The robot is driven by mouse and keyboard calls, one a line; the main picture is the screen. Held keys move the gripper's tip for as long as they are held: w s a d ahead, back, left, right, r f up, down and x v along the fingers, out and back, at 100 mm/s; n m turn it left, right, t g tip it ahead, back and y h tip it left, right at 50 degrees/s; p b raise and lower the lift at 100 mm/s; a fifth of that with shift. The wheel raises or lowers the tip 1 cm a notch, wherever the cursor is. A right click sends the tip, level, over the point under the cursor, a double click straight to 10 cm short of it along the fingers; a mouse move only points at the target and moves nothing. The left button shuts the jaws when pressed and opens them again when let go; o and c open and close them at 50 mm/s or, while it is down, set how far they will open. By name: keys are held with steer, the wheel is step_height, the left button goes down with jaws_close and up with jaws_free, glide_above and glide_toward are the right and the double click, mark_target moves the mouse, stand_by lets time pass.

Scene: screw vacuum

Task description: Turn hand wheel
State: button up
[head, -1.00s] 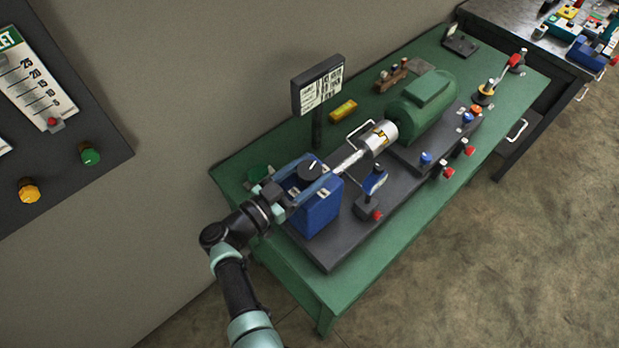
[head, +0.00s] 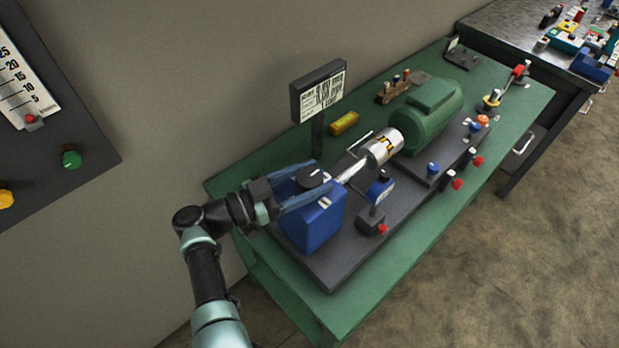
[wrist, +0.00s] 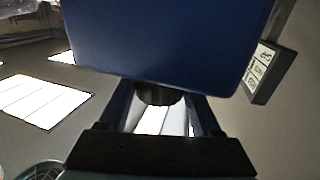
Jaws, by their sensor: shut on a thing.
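The box stands at the near left end of the grey base plate on the green bench. My gripper (head: 308,185) reaches in from the left, its bluish fingers on either side of the wheel, shut on it. In the wrist view the blue box (wrist: 165,45) fills the top, and the dark wheel (wrist: 158,95) sits between my fingers, partly hidden by the box.
A silver shaft and cylinder (head: 383,147) run from the box to the green motor (head: 428,115). A sign (head: 318,92) stands behind the box. A small post with a red button (head: 372,220) stands to its right. The wall is close on the left.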

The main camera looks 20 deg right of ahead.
steer(key=shift+r, duration=0.1)
steer(key=o, duration=1.4)
steer(key=shift+c, duration=0.2)
steer(key=s+a+b, duration=0.1)
steer(key=a+b, duration=0.2)
steer(key=a, duration=0.9)
steer(key=shift+a, duration=0.4)
